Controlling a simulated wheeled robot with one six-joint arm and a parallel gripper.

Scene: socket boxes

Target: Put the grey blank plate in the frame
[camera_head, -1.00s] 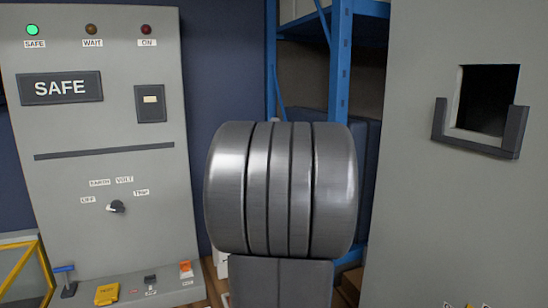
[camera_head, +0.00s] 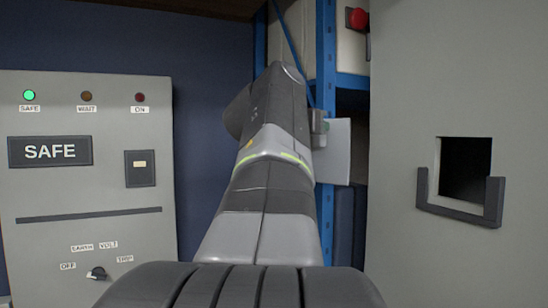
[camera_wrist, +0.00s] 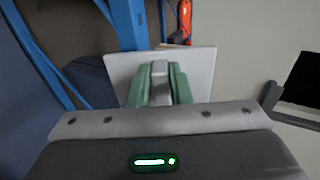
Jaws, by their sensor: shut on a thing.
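The grey blank plate (camera_head: 335,158) is a flat light-grey square, held upright beyond my arm in the head view. In the wrist view the plate (camera_wrist: 200,68) stands across the fingertips. My gripper (camera_wrist: 161,85) has greenish fingers shut on a grey grip at the middle of the plate. In the head view my gripper (camera_head: 318,128) is mostly hidden behind my arm. The frame (camera_head: 458,211) is a dark U-shaped holder around a black square opening (camera_head: 466,168) in the right grey panel. The plate is apart from it, to its left. The frame's edge shows at the wrist view's right (camera_wrist: 271,97).
A grey cabinet (camera_head: 90,200) with a green SAFE lamp and a rotary knob stands at left. Blue shelving (camera_head: 327,60) stands behind my arm, with a red button (camera_head: 357,18) at its top right. Open space lies between plate and right panel.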

